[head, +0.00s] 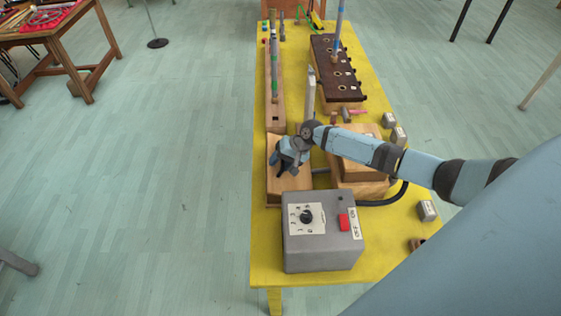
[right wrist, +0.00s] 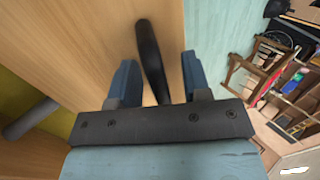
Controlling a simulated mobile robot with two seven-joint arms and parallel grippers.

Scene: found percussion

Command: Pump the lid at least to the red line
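A pale wooden board (head: 279,191), which looks like the lid, lies at the left edge of the yellow table. My right gripper (head: 287,165) is over it, pointing down. In the right wrist view a dark rod-like handle (right wrist: 150,55) stands out from the wood (right wrist: 95,45). It lies between the two fingers of my right gripper (right wrist: 160,78), which are apart, with gaps visible on both sides. In the head view the gripper and arm hide the handle. I cannot make out a red line. My left gripper is not in view.
On the yellow table (head: 385,235), a grey box (head: 320,251) with a dial and red switch stands in front. Floor at left is largely clear.

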